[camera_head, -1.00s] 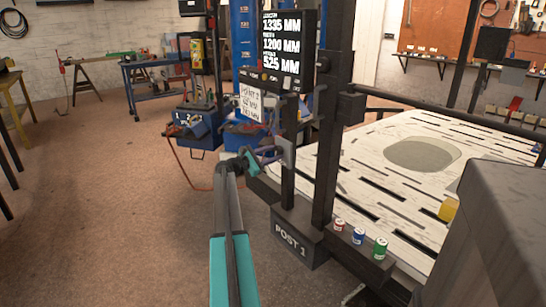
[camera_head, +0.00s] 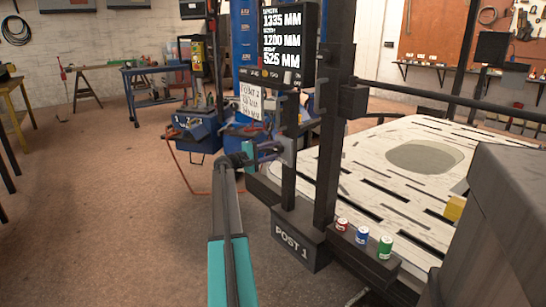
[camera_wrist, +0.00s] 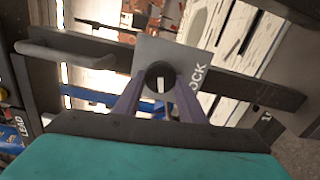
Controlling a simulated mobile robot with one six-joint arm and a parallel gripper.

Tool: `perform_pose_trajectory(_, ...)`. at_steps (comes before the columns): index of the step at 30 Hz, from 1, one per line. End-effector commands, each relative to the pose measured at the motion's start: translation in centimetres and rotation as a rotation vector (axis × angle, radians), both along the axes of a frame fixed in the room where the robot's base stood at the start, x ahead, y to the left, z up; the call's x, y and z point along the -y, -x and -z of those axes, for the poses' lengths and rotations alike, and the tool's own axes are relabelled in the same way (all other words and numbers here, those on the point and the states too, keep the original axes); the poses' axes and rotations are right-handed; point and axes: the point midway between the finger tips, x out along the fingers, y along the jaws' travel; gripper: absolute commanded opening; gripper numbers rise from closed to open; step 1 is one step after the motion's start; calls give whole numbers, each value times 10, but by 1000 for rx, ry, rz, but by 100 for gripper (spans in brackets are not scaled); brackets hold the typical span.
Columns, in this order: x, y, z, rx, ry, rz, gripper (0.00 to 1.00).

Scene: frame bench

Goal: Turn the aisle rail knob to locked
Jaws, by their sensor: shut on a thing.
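The knob (camera_wrist: 160,77) is round and black with a white mark, on a grey plate (camera_wrist: 160,50) fixed to a dark rail. In the wrist view its mark runs nearly upright in the picture. Lettering ending in "OCK" shows on the plate right of the knob; the rest is hidden behind a finger. My gripper (camera_wrist: 158,90) has its two purple fingers on either side of the knob and is shut on it. In the head view my gripper (camera_head: 273,152) is at the post; the knob cannot be made out there.
The post base marked POST 1 (camera_head: 293,238) stands below, with three small cans (camera_head: 361,235) on a ledge beside it. A slotted pale table (camera_head: 380,190) lies right. A grey bar handle (camera_wrist: 65,52) is near the knob. Open floor lies left.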

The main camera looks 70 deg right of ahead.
Motion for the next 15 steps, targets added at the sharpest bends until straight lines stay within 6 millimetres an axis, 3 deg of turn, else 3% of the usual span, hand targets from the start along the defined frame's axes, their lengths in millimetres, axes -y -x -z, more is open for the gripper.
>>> perform_pose_trajectory(15, 2, -2, -3, 244, 161, -7, 14)
